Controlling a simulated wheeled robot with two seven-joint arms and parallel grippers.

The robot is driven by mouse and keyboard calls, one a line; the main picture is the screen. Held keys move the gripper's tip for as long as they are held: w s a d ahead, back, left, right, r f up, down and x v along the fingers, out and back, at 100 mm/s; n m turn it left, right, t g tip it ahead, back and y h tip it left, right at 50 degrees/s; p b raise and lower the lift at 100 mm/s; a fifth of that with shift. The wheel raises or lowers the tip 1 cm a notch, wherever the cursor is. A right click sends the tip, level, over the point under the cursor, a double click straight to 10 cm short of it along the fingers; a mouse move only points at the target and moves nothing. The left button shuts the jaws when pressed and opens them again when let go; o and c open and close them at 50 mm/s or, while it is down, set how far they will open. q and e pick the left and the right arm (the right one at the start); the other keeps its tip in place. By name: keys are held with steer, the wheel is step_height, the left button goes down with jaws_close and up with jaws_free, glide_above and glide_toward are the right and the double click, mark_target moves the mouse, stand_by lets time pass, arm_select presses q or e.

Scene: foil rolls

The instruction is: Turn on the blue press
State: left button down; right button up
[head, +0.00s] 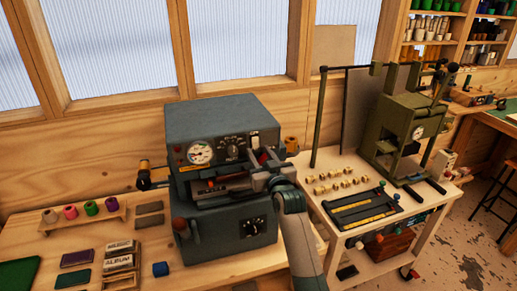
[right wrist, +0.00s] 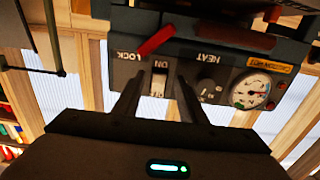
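The blue press (head: 212,120) stands on the wooden bench in the middle of the head view. Its front panel has a round gauge (head: 200,153), a heat knob (head: 233,151) and a pale switch (head: 255,141). In the right wrist view the panel is upside down, with the switch (right wrist: 159,84) beside the ON label and a red lever (right wrist: 157,40) by LOCK. My right gripper (right wrist: 159,78) is open, its two fingers apart on either side of the switch; contact cannot be told. In the head view the right gripper (head: 266,170) is at the panel's right side. My left gripper is not in view.
A green press (head: 400,125) stands on a pale table at the right, with brass pieces and a black tray (head: 362,210).

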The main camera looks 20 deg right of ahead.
steer(key=shift+w, duration=0.75)
